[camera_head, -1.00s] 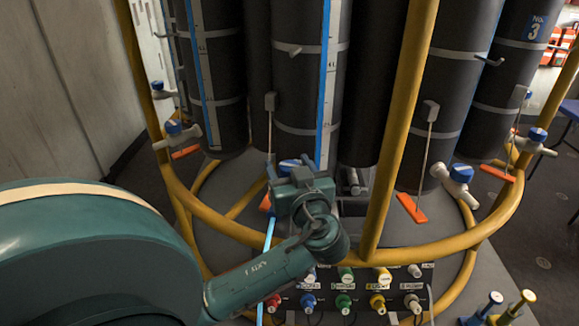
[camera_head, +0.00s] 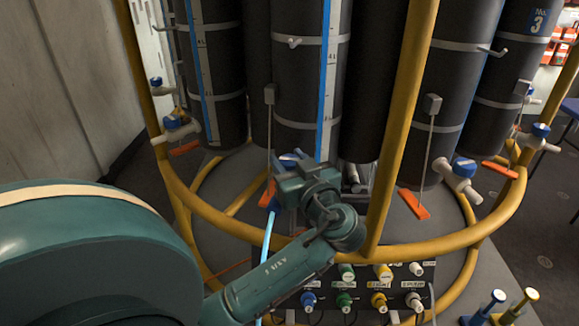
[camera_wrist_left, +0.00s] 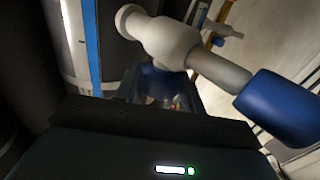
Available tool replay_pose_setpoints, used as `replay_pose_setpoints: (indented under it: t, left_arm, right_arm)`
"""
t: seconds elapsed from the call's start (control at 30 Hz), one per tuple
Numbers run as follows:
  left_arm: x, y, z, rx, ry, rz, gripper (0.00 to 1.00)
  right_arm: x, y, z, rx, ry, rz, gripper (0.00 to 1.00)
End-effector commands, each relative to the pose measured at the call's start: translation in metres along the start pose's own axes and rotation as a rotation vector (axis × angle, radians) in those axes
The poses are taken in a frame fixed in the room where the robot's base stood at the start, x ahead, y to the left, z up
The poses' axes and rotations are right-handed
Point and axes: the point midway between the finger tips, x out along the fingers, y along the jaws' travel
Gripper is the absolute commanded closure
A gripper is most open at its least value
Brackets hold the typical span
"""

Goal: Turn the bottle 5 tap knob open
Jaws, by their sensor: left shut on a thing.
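The tap's blue knob (camera_head: 289,159) sits low on the front of a dark cylinder (camera_head: 297,85); no number shows on this cylinder. My left gripper (camera_head: 287,167) is at the knob and shut on it, hiding much of it in the head view. In the left wrist view, the knob (camera_wrist_left: 160,82) shows between my fingers, behind the tap's white body (camera_wrist_left: 168,42). A grey spout with a blue end piece (camera_wrist_left: 281,107) reaches to the lower right there. My right gripper is not in view.
A yellow rail (camera_head: 232,225) curves in front of the cylinders, with a yellow post (camera_head: 402,120) right of my gripper. A panel of coloured knobs (camera_head: 361,290) is below. Other blue-knobbed taps stand left (camera_head: 175,130) and right (camera_head: 460,175). A blue hose (camera_head: 266,255) runs down by my arm.

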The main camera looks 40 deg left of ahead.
Motion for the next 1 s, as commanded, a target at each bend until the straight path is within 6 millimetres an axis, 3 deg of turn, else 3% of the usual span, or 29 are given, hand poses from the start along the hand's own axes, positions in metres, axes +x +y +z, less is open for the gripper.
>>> replay_pose_setpoints:
  t: [0.5, 1.0]
  left_arm:
    - [0.000, 0.002, 0.005, -0.001, -0.004, -0.379, 0.84]
    - [0.000, 0.001, 0.001, 0.001, -0.002, -0.519, 0.84]
  right_arm:
    - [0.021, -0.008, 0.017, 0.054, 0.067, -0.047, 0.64]
    - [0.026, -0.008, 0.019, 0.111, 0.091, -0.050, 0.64]
